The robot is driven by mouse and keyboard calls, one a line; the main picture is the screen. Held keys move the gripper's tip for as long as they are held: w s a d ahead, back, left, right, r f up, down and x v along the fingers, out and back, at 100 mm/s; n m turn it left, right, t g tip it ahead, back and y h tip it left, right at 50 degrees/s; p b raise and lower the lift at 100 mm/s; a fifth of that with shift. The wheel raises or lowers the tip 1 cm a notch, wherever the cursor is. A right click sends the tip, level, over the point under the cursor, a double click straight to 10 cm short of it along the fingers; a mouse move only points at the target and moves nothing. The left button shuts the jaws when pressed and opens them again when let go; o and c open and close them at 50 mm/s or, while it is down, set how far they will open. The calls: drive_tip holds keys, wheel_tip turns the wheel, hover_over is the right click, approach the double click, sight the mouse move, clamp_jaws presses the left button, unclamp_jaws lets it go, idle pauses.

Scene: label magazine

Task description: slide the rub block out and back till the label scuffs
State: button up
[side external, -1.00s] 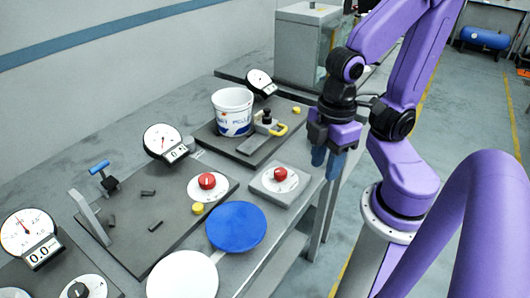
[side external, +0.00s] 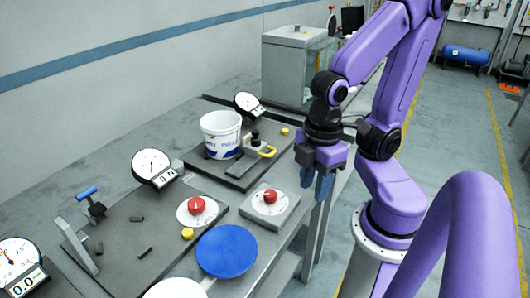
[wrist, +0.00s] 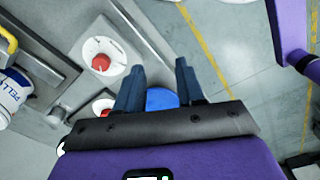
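A white tub (side external: 222,143) with a blue printed label stands upright on a dark grey base plate (side external: 240,180). Beside it is a small grey block (side external: 245,158) with a black knob and a yellow handle (side external: 267,152); it looks like the rub block. I cannot tell whether it touches the tub. My gripper (side external: 320,184) hangs to the right of this station, beyond the bench edge, fingers pointing down. In the wrist view my gripper (wrist: 158,82) shows two dark blue fingers spread apart with nothing between them. The tub (wrist: 14,92) and yellow handle (wrist: 8,40) show at the left edge there.
A red knob (side external: 269,196) on a grey box stands between my gripper and the front stations. A blue disc (side external: 226,251), another red knob (side external: 196,205) and several dial gauges (side external: 152,168) occupy the bench. A grey cabinet (side external: 290,65) stands behind. Open floor lies right.

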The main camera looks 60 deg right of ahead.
idle(0.3)
wheel_tip(320, 180, up, 7)
drive_tip(key=n+t, duration=0.2)
drive_tip(key=n, duration=0.3)
hover_over(273, 152)
drive_tip(key=s, duration=0.4)
drive_tip(key=w+f, duration=0.1)
drive_tip(key=f, duration=0.4)
drive_tip(key=w+f, duration=0.1)
drive_tip(key=f, duration=0.5)
drive_tip(key=w+f, duration=0.1)
drive_tip(key=f, duration=0.4)
drive_tip(key=shift+w+f, duration=0.3)
clamp_jaws()
